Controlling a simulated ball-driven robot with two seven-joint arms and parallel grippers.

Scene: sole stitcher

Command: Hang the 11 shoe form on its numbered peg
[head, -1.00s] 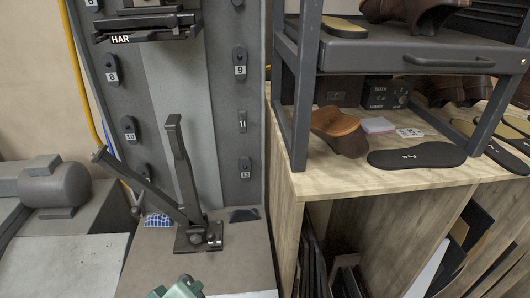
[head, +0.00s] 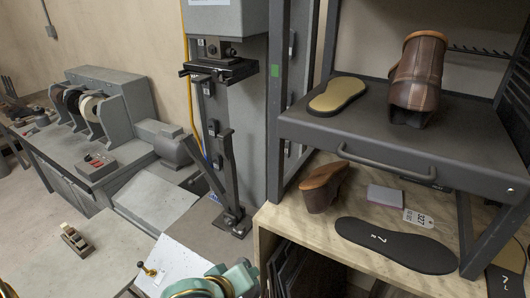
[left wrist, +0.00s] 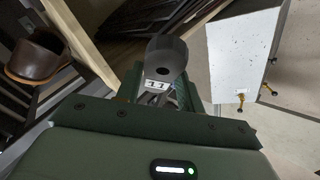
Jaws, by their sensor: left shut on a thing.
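The 11 shoe form (left wrist: 165,58) is a dark grey piece with a round hole and a white label reading 11, in the left wrist view. My left gripper (left wrist: 172,95) is shut on it; the fingertips are partly hidden by the form and the wrist housing. My right gripper is not in view.
The black lever stand (head: 228,170) rises in front of the panel. To the right are a dark shelf (head: 370,130) with a brown boot (head: 418,75) and a wooden cabinet top (head: 275,215) holding a black sole (head: 396,245). A grinder bench (head: 80,165) stands at left.

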